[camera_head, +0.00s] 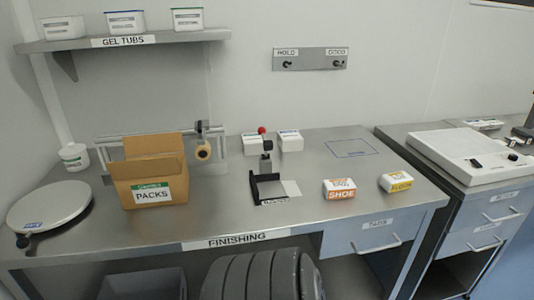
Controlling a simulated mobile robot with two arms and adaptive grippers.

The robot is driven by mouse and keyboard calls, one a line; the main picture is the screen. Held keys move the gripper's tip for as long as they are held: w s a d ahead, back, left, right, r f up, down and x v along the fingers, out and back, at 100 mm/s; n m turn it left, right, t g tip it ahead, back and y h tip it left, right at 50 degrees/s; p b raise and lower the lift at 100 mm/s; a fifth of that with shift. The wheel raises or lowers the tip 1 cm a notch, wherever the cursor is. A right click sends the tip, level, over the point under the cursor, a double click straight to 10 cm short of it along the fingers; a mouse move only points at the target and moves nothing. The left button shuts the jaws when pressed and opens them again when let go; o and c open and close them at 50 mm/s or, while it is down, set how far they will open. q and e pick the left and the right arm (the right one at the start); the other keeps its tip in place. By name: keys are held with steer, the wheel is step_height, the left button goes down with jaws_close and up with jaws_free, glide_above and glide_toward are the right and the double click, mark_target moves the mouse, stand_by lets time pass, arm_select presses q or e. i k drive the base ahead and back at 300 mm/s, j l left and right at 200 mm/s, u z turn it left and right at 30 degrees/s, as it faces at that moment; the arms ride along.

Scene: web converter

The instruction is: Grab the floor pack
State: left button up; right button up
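The floor pack (396,182) is a small white pack with a yellow label reading FLOOR. It lies on the metal finishing table (240,219), near the table's right front edge. A similar white pack with an orange label, the shoe pack (340,188), lies to its left with a gap between them. Neither of my grippers shows in the head view.
A cardboard PACKS box (150,180), a small black press (268,182) and two white boxes (290,140) stand left of the packs. A round turntable (48,207) is far left. A counter with a white device (475,154) stands right. Table space behind the floor pack is clear.

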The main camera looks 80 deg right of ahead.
mark_target(398, 181)
steer(key=k+l+z, duration=0.1)
steer(key=z, duration=3.35)
